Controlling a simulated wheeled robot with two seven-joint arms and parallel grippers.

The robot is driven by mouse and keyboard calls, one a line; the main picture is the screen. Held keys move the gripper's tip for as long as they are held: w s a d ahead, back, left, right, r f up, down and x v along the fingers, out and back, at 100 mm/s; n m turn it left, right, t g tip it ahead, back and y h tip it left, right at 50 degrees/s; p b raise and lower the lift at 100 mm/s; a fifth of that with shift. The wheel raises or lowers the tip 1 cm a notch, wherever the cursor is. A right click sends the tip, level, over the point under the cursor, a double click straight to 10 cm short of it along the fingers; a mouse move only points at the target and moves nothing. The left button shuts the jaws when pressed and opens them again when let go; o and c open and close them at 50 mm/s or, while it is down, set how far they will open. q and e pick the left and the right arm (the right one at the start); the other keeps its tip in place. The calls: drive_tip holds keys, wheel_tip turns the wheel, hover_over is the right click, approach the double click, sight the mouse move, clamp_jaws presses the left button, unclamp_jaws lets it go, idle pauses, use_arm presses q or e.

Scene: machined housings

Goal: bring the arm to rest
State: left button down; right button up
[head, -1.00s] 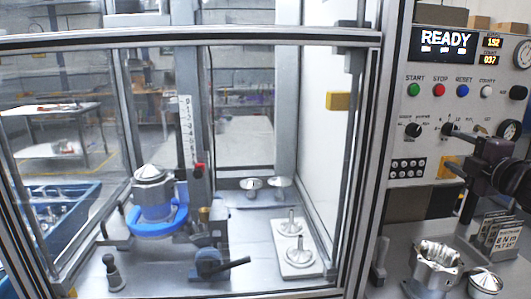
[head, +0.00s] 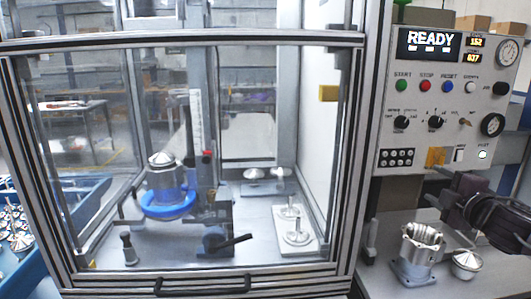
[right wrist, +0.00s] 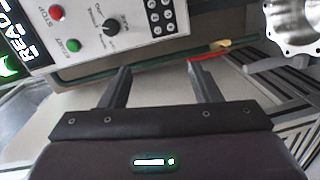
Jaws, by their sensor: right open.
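My right gripper (head: 436,193) is in front of the control panel at the right of the head view, above the bench. Its jaws are apart with nothing between them, as the right wrist view (right wrist: 161,78) also shows. A silver machined housing (head: 419,255) stands upright on the bench below it, with a conical silver cap (head: 466,263) beside it. The housing's scalloped rim shows at the top right of the wrist view (right wrist: 292,25). My left gripper is not in view.
A glazed cabinet (head: 185,39) with its front pane down fills the left. Inside are a housing on a blue ring (head: 168,205), a lever clamp (head: 216,242) and a white plate with caps (head: 285,243). The panel (head: 445,110) reads READY. A blue bin (head: 30,275) is far left.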

drive_tip(key=s+a+f+m+g+h, duration=0.1)
drive_tip(key=s+a+f+m+g, duration=0.35)
drive_tip(key=f, duration=0.75)
drive_tip(key=s+a+f+m+g+h, duration=0.1)
drive_tip(key=s+a+f+m, duration=0.2)
drive_tip(key=s+a+f, duration=0.65)
drive_tip(key=s+a+f+m+g+y, duration=0.1)
drive_tip(key=s+a+f+m+g, duration=0.35)
drive_tip(key=s, duration=0.45)
drive_tip(key=s+a+f+m+g+y, duration=0.1)
drive_tip(key=s+a+f+m+g, duration=0.2)
drive_tip(key=s+f, duration=0.45)
drive_tip(key=s+f+g, duration=0.1)
drive_tip(key=s+f, duration=0.1)
drive_tip(key=f, duration=1.3)
drive_tip(key=s+f+g, duration=0.1)
drive_tip(key=s+f, duration=0.2)
drive_tip(key=f, duration=1.3)
drive_tip(key=s+d+f, duration=0.2)
drive_tip(key=s+f, duration=0.6)
drive_tip(key=s, duration=0.1)
drive_tip(key=s+d+f, duration=0.1)
drive_tip(key=s+f, duration=0.7)
drive_tip(key=s, duration=0.1)
drive_tip(key=shift+s+d+n+g+h, duration=0.2)
drive_tip(key=shift+d+n+g+h, duration=0.1)
drive_tip(key=shift+d+g, duration=0.1)
